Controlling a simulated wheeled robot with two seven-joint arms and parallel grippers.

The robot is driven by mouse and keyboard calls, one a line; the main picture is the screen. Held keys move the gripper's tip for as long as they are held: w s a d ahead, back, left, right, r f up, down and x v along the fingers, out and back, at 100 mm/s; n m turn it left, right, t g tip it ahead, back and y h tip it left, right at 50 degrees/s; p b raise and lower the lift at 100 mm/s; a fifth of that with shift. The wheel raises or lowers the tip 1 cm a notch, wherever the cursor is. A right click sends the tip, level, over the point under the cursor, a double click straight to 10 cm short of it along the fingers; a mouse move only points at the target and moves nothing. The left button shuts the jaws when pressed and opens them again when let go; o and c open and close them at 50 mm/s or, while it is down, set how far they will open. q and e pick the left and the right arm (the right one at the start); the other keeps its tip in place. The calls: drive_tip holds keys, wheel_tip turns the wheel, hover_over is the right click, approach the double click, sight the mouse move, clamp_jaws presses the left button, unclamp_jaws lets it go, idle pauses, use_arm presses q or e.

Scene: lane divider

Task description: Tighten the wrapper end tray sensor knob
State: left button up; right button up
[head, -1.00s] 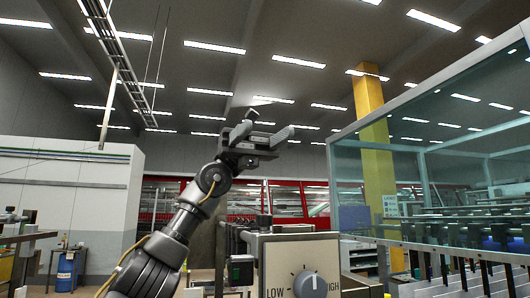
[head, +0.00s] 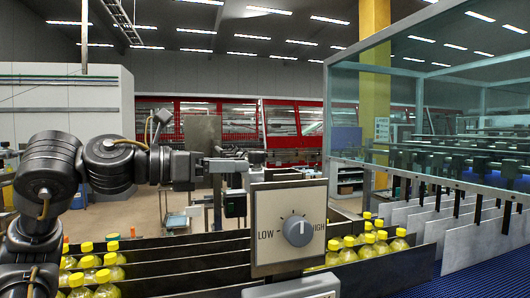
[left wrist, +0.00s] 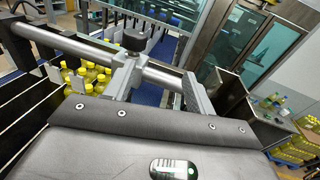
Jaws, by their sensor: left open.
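In the left wrist view a black knob (left wrist: 135,38) stands on a metal clamp by a grey rod (left wrist: 75,45). My left gripper (left wrist: 160,85) is open, its two grey fingers reaching toward the rod, with the knob a little beyond the left finger. In the head view my left gripper (head: 243,160) points right, level, just above and behind the top of a beige panel (head: 270,258). The small knob is hard to make out there. The panel carries a grey dial (head: 298,230) marked LOW and HIGH. My right gripper is not in view.
Rows of yellow-capped bottles (head: 372,244) stand between dark lane dividers (head: 180,250). A glass-sided machine (head: 430,120) with hanging pale plates stands at the right, beside a blue conveyor (head: 480,280). Red-framed machinery (head: 290,125) is far behind.

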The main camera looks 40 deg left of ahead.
sight(262, 156)
use_arm(q)
drive_tip(key=w+p, duration=0.1)
drive_tip(key=w, duration=0.2)
drive_tip(key=w+t+y+p, duration=0.1)
drive_tip(key=w, duration=0.3)
drive_tip(key=w+n+y+p, duration=0.1)
drive_tip(key=w, duration=0.2)
drive_tip(key=shift+w+a+r+t+p, duration=0.15)
drive_tip(key=shift+w+r+t+p, duration=0.15)
drive_tip(key=shift+w+r+p, duration=0.1)
drive_tip(key=shift+w+f, duration=0.15)
drive_tip(key=shift+w, duration=0.35)
drive_tip(key=c, duration=1)
drive_tip(key=shift+o, duration=0.2)
drive_tip(key=shift+f+h+b, duration=0.2)
drive_tip(key=shift+h+b, duration=0.2)
drive_tip(key=shift+b, duration=0.2)
drive_tip(key=shift+d+r+m+g+h, duration=0.1)
drive_tip(key=shift+d+m+g+h, duration=0.15)
drive_tip(key=shift+m+g+h, duration=0.25)
drive_tip(key=shift+s+r, duration=0.1)
